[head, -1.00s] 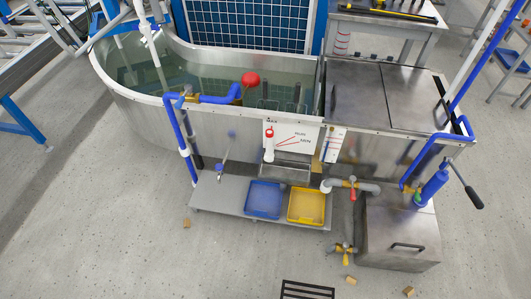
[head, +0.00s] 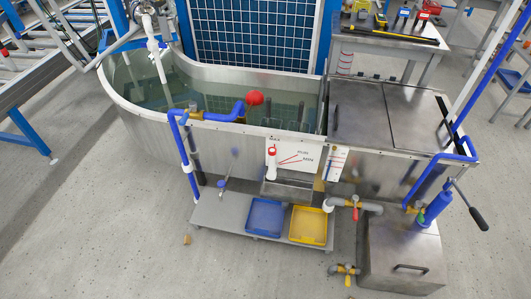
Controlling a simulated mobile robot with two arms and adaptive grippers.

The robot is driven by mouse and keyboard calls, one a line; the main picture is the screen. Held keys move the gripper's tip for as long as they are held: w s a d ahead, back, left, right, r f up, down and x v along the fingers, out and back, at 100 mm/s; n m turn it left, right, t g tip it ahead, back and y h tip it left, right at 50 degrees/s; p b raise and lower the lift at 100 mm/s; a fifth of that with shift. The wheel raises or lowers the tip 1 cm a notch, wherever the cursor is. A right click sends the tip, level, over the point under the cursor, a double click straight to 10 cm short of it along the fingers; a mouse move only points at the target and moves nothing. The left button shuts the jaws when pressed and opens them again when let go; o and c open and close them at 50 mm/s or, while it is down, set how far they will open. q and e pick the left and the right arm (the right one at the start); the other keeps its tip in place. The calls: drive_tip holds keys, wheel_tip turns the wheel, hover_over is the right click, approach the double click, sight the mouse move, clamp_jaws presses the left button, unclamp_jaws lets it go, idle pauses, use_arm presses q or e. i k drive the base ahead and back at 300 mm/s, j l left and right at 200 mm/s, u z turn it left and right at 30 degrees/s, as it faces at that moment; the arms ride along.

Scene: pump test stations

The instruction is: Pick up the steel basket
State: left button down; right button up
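I cannot pick out a steel basket with certainty. A small open steel holder (head: 288,189) hangs low on the front of the water tank (head: 150,135), below the white MAX plate; whether it is the basket I cannot tell. Thin upright dark shapes (head: 290,116) show in the tank's water near its right end; I cannot make out what they are. Neither of my grippers is in view.
A low grey platform (head: 222,210) carries a blue tray (head: 265,217) and a yellow tray (head: 308,225). A steel box (head: 400,265), blue pipes and a hand pump (head: 435,207) stand at the right. The floor (head: 90,230) at the lower left is largely clear.

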sight(268, 101)
drive_tip(key=i+l+u, duration=0.15)
drive_tip(key=i+l, duration=0.25)
drive_tip(key=i+j, duration=0.1)
drive_tip(key=i, duration=0.35)
drive_tip(key=z, duration=0.05)
